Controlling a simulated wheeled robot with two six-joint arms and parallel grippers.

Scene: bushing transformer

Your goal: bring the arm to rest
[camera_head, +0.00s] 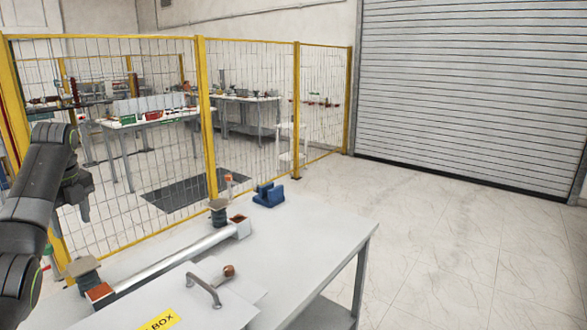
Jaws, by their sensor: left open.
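My left arm comes in from the left edge, raised over the left end of the table (318,252). My left gripper (80,203) hangs in front of the yellow fence, small and dark, with its jaws open and nothing seen between them. It is apart from the things on the table. My right gripper is not in view.
On the table are a silver bar (172,260) with reddish end blocks, two dark ribbed bushings (218,212) (84,275), a blue block (268,195) and a white box lid (185,300) with a curved handle. A yellow mesh fence (207,120) stands behind. The table's right part is clear.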

